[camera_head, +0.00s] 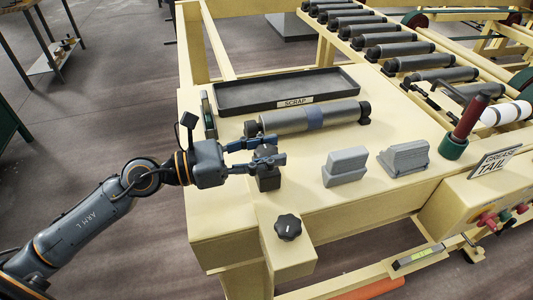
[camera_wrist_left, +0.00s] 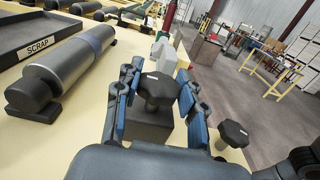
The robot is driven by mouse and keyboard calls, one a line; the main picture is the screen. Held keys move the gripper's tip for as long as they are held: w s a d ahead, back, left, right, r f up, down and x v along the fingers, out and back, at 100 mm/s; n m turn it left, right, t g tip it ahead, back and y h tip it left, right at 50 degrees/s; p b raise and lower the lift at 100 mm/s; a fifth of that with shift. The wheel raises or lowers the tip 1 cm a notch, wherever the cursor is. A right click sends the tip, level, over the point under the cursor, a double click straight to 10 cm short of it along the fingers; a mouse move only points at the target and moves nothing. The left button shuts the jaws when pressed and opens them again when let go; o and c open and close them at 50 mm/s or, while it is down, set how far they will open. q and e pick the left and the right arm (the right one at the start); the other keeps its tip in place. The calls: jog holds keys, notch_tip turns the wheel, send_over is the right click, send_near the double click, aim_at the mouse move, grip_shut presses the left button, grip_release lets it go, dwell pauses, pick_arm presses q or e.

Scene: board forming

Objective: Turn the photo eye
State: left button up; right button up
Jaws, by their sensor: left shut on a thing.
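The photo eye looks to be the small dark block (camera_head: 268,182) with a many-sided knob on top, near the left front of the cream table. In the left wrist view its dark knob (camera_wrist_left: 159,88) has a small pale mark on top. My left gripper (camera_head: 268,154) reaches in from the left, with its fingers on either side of the knob and shut on it. The wrist view shows the blue-padded fingers (camera_wrist_left: 156,100) flanking the knob. The fingers partly hide the block in the head view. My right gripper is in neither view.
A separate black knob (camera_head: 288,227) stands on the front ledge. Behind the gripper are a dark roller (camera_head: 310,118) and the scrap tray (camera_head: 235,106). Grey blocks (camera_head: 345,166) and a red-handled tool (camera_head: 465,125) stand to the right. Table top between them is clear.

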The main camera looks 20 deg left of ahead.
pick_arm(q)
jog(key=o, duration=1.2)
jog(key=v, duration=1.2)
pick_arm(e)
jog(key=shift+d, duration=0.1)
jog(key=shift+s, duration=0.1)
